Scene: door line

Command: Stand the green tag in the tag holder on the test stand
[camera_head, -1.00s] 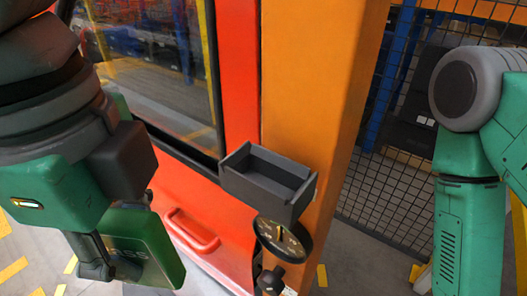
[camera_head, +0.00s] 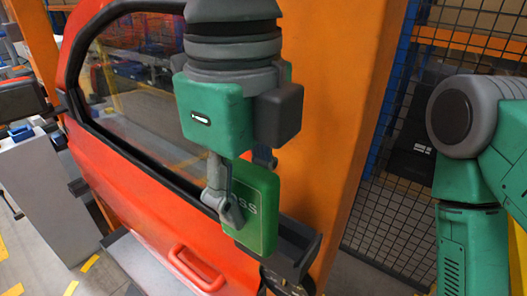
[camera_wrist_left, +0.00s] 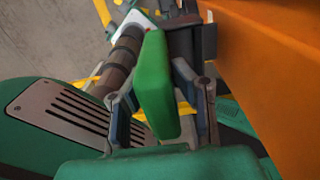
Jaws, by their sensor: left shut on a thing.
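The green tag (camera_head: 250,212), a flat upright plate with pale lettering, is held by my left gripper (camera_head: 222,195). The tag also shows edge-on between the fingers in the left wrist view (camera_wrist_left: 157,85). The dark grey tag holder (camera_head: 296,255) is an open-topped box against the orange post. In the head view the tag overlaps the holder's left part and hides it. I cannot tell whether its lower edge is inside the holder or in front of it. My right gripper is out of view; only my right arm links show.
The red door (camera_head: 140,195) with its window and handle (camera_head: 195,268) stands left of the orange post (camera_head: 335,130). A dark round dial (camera_head: 285,284) sits just below the holder. A mesh fence (camera_head: 400,215) is behind at right. A grey cabinet (camera_head: 45,190) stands far left.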

